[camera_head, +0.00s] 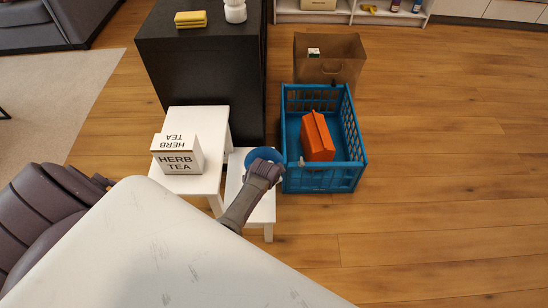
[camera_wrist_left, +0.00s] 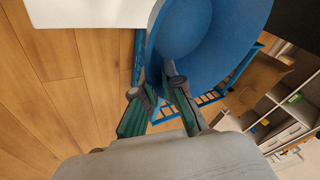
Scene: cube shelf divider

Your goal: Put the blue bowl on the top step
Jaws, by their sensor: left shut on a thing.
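The white step stool has a higher top step (camera_head: 215,122) on the left and a lower step (camera_head: 262,212) on the right. A box marked HERB TEA (camera_head: 178,155) stands on the top step. My left gripper (camera_head: 265,168) is above the lower step, shut on the rim of the blue bowl (camera_head: 262,155). In the left wrist view the fingers (camera_wrist_left: 170,82) pinch the rim of the tilted bowl (camera_wrist_left: 210,35). The gripper hides part of the bowl in the head view. I cannot tell whether the bowl touches the step. My right gripper is not in view.
A blue crate (camera_head: 345,178) with an orange item (camera_head: 317,137) stands right of the stool. A brown paper bag (camera_head: 345,68) is behind it. A black cabinet (camera_head: 200,75) with a yellow sponge (camera_head: 190,19) stands behind the stool. The wooden floor at right is clear.

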